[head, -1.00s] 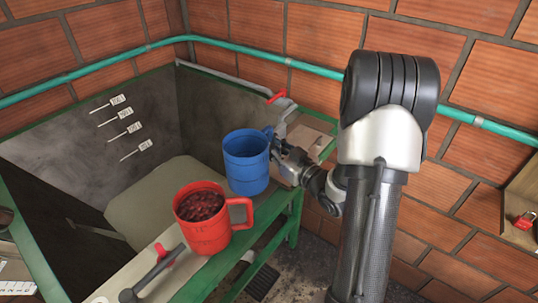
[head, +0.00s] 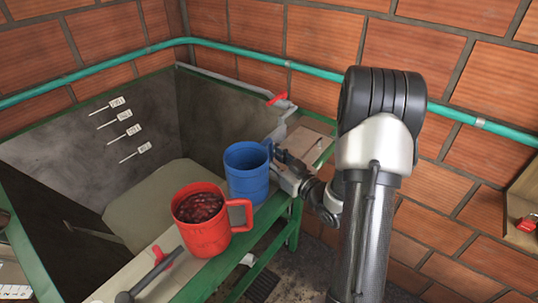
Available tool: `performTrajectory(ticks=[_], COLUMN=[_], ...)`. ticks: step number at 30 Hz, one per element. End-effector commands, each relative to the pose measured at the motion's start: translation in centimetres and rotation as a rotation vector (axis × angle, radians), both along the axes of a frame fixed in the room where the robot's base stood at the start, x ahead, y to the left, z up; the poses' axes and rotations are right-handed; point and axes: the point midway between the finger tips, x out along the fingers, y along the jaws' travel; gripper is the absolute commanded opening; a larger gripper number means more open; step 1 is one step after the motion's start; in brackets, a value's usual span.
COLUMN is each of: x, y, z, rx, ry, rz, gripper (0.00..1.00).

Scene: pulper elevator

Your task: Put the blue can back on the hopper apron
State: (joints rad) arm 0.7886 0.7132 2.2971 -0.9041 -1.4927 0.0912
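The blue can (head: 245,177) stands upright at the hopper apron (head: 130,268), just behind the red can. It looks empty inside. My gripper (head: 278,158) is at its right side and appears shut on its handle, though the fingertips are small and partly hidden. The can's base is low over the apron; I cannot tell whether it touches.
A red can (head: 203,228) full of dark red cherries stands on the apron, close to the blue can. A dark lever (head: 150,277) lies nearer. The open hopper (head: 150,195) drops away at left. A teal pipe (head: 310,67) runs along the brick wall.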

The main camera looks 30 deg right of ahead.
Motion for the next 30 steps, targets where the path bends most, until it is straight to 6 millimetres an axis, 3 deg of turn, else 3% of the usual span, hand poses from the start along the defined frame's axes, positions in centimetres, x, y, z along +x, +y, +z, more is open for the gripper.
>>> performTrajectory(ticks=[12,24,30], x=[-0.1,-8.2,-11.1], y=[0.0,-1.1,-1.4], z=[0.6,0.3,0.3], rx=[0.000,0.002,0.001], ry=[0.000,0.001,0.001], rz=[0.000,-0.006,-0.004], gripper=[0.32,0.32,0.32])
